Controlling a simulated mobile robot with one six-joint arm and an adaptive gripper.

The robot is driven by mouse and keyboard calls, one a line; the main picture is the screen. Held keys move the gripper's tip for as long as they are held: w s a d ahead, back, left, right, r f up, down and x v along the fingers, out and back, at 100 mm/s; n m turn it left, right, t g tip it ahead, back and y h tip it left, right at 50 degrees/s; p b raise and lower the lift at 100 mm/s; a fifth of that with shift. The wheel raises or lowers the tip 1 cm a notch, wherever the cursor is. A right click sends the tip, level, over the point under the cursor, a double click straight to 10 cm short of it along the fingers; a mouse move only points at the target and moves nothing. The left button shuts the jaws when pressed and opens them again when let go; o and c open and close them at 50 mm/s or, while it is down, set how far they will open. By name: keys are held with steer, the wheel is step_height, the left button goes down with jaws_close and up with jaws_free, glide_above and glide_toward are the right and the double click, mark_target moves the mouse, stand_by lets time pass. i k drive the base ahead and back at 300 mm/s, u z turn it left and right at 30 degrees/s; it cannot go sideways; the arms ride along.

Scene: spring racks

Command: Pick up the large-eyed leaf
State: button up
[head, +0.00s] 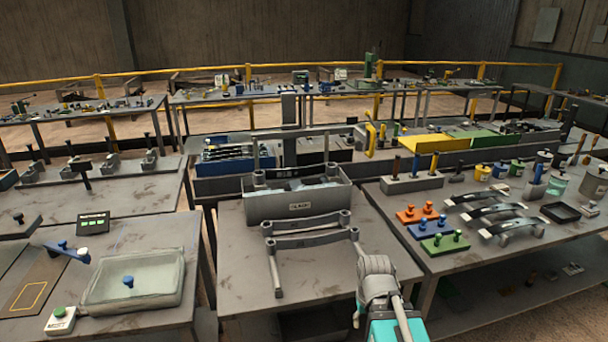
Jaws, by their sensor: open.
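Three curved dark leaves with pale grey ends lie side by side on the right table: a far leaf (477,197), a middle leaf (495,210) and a near leaf (516,227). Their eyes are too small here to tell which is the large-eyed one. Two grey bars with round eyes at their ends, a far bar (310,222) and a near bar (305,240), also show on the middle table. My gripper (378,282) is at the bottom, over the front right of the middle table, away from the leaves. It is open and looks empty; its fingertips are not clear.
A grey labelled bin (297,205) stands behind the bars. Orange (420,214), blue (427,227) and green (445,243) pegged blocks sit left of the leaves. A black tray (561,212) and several jars are beyond. A gap separates the tables; the middle table's front is clear.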

mark_target(260, 177)
steer(key=u, duration=0.1)
steer(key=i, duration=0.95)
steer(key=z, duration=0.05)
